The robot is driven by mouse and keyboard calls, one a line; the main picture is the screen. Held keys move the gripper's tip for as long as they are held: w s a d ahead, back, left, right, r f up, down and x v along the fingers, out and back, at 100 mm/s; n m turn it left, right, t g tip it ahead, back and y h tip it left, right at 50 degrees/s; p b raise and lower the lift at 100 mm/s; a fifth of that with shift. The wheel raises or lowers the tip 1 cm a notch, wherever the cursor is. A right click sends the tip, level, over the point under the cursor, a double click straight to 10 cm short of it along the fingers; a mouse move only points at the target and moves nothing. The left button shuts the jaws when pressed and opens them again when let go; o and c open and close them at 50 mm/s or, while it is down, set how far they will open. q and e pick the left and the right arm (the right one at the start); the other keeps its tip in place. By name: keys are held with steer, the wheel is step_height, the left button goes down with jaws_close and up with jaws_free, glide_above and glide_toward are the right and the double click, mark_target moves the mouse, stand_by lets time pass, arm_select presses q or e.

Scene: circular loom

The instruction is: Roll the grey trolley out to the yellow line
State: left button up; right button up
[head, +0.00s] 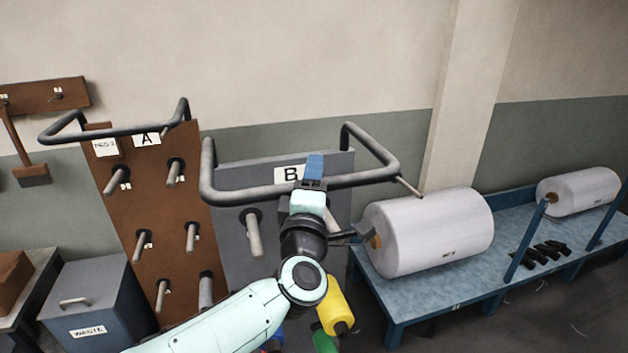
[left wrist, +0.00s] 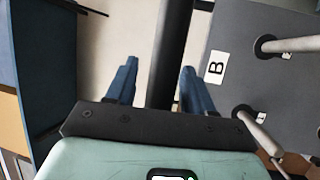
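The grey trolley (head: 235,180) is an upright panel marked B with a dark tube handle (head: 240,192) along its top and pegs on its face. My left gripper (head: 314,166) is at the front bar of this handle. In the left wrist view the bar (left wrist: 170,45) runs between the two blue fingers (left wrist: 160,82). The fingers stand apart, with a clear gap on the bar's left; the right finger is close to it, and I cannot tell whether it touches. My arm hides much of the trolley's lower part. My right gripper and the yellow line are not in view.
A brown trolley (head: 120,190) marked A stands left of the grey one. A blue bench (head: 425,300) with a large white roll (head: 430,230) stands close on the right. A yellow spool (head: 335,307) shows below my wrist.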

arm_select(q)
steer(key=b+v, duration=0.3)
steer(key=v, duration=1)
steer(key=shift+s, duration=0.2)
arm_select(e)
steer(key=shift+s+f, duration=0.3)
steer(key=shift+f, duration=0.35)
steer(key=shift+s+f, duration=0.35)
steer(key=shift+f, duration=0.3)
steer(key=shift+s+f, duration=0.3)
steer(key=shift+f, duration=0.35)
